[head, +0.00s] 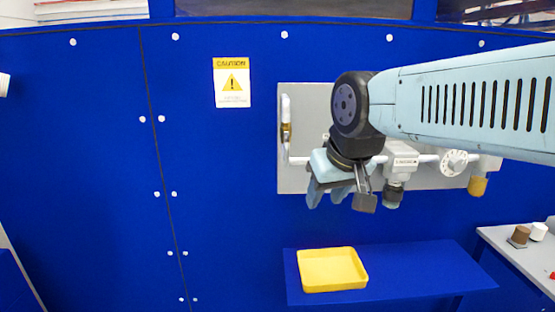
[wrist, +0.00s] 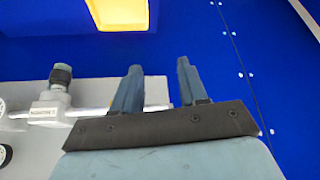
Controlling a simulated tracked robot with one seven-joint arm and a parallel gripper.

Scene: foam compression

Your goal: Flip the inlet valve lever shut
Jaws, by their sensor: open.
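A grey panel (head: 296,180) on the blue wall carries white piping (head: 286,105). A brass-coloured fitting (head: 286,132), probably the inlet valve, sits on the upright pipe at the panel's left. I cannot make out its lever or the lever's position. My gripper (head: 325,202) hangs in front of the panel's lower left part, to the right of and below the brass fitting, and points down. In the wrist view my gripper (wrist: 159,68) shows two blue fingers apart with nothing between them. The brass fitting is not seen there.
A regulator-like fitting (head: 395,170) hangs on the pipe right of my gripper; it shows in the wrist view (wrist: 55,95). A round gauge (head: 454,162) is further right. A yellow tray (head: 332,270) sits on a blue shelf (head: 420,265) below.

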